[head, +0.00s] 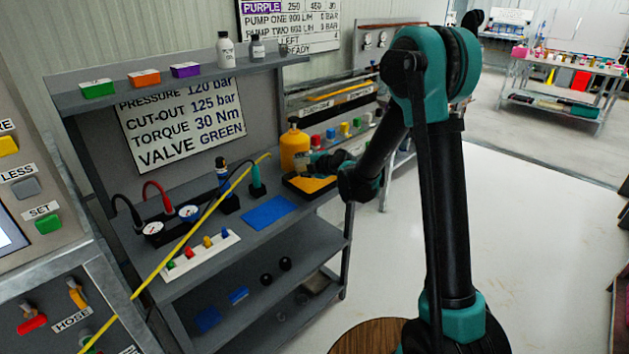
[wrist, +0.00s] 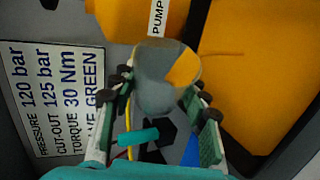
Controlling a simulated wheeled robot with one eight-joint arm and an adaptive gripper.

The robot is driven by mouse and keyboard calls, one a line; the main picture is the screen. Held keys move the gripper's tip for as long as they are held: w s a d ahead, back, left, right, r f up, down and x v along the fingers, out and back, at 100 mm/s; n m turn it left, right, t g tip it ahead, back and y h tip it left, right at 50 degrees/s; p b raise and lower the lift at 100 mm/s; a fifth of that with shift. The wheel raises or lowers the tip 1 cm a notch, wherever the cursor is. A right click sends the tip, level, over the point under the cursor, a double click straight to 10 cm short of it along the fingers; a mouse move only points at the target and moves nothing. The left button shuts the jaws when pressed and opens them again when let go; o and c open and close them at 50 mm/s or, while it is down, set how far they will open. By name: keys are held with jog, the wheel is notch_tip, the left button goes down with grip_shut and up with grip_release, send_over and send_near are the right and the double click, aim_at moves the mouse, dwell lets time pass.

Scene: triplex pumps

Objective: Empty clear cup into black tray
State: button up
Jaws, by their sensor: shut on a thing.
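The clear cup (wrist: 160,80) is between the fingers of my gripper (wrist: 158,92) in the wrist view. The gripper is shut on it. The cup looks tipped, with an orange patch showing in or through its right side. A thin orange-brown line runs right from its rim; I cannot tell for certain that it is pouring liquid. In the head view, my gripper (head: 318,162) holds the small cup (head: 302,161) above the black tray (head: 303,197). The tray has a flat orange layer inside, which also fills the right of the wrist view.
A yellow jug (head: 294,150) stands just behind the tray. A blue mat (head: 268,212), gauges (head: 188,213) and a peg strip (head: 203,256) lie left on the bench. A yellow rod (head: 200,225) slants across its front. The floor at right is open.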

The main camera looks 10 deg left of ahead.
jog(key=shift+w+d+r+m+y, duration=0.1)
jog(key=shift+d+r+m+y, duration=0.2)
jog(key=shift+m+y, duration=0.3)
dwell(1.0)
jog(key=shift+a, duration=0.1)
jog(key=shift+s+a+f+n+h, duration=0.2)
jog(key=shift+a+f+n+h, duration=0.05)
jog(key=shift+n+h, duration=0.3)
jog(key=shift+s+a+f+n+h, duration=0.2)
jog(key=shift+a+f+n+h, duration=0.05)
jog(key=shift+a+n+h, duration=0.25)
jog(key=shift+a+f, duration=0.1)
jog(key=shift+a, duration=0.05)
